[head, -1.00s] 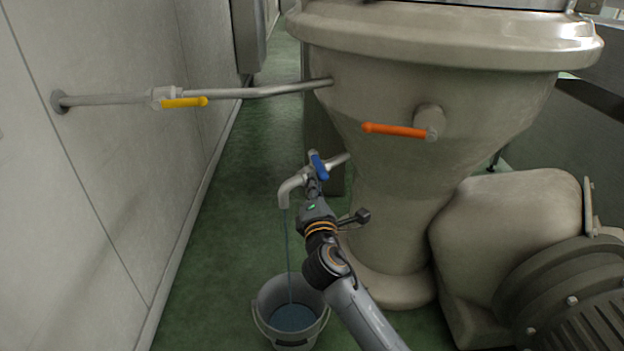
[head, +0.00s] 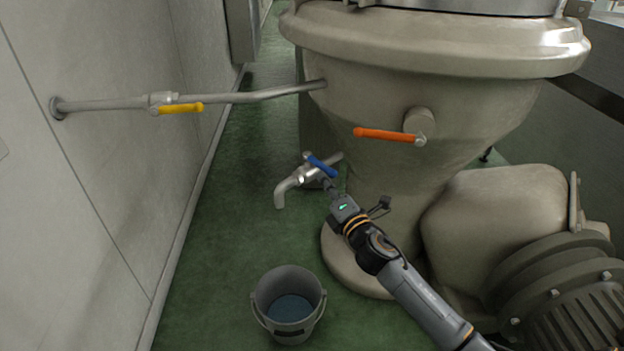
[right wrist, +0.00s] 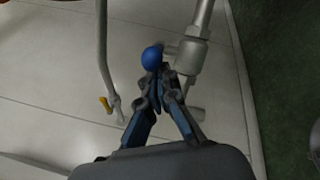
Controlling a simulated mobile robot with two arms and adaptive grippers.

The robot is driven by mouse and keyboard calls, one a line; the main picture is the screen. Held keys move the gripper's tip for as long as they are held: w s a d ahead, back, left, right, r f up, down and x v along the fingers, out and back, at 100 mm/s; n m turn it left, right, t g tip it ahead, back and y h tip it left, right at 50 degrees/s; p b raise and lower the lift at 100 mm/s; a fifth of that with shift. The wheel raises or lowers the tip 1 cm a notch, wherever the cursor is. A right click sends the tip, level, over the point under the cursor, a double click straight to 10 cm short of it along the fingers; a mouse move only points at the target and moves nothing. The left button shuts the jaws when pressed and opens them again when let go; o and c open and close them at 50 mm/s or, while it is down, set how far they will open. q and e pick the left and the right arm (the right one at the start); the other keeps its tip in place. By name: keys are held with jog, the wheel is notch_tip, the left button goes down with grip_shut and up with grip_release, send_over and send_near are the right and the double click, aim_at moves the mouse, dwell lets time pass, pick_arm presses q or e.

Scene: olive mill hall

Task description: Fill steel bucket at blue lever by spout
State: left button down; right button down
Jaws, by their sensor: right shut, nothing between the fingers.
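The blue lever (head: 321,166) sits on a steel tap whose curved spout (head: 283,190) points down, with no water running from it. The grey steel bucket (head: 284,281) stands on the floor below, in front of the spout in the picture, with bluish water (head: 291,308) in its lower part. My right gripper (head: 328,184) is at the lever's right end, shut and empty. In the right wrist view, the lever's blue knob (right wrist: 153,58) is right at the fingertips (right wrist: 157,80); I cannot tell if they touch. My left gripper is not in view.
A yellow lever (head: 181,108) is on the wall pipe at the left. An orange lever (head: 390,135) is on the big beige machine body (head: 440,95). A motor housing (head: 500,215) stands at the right. The green floor around the bucket is clear.

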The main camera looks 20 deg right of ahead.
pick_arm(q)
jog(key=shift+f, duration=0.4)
pick_arm(e)
jog(key=shift+d, duration=0.4)
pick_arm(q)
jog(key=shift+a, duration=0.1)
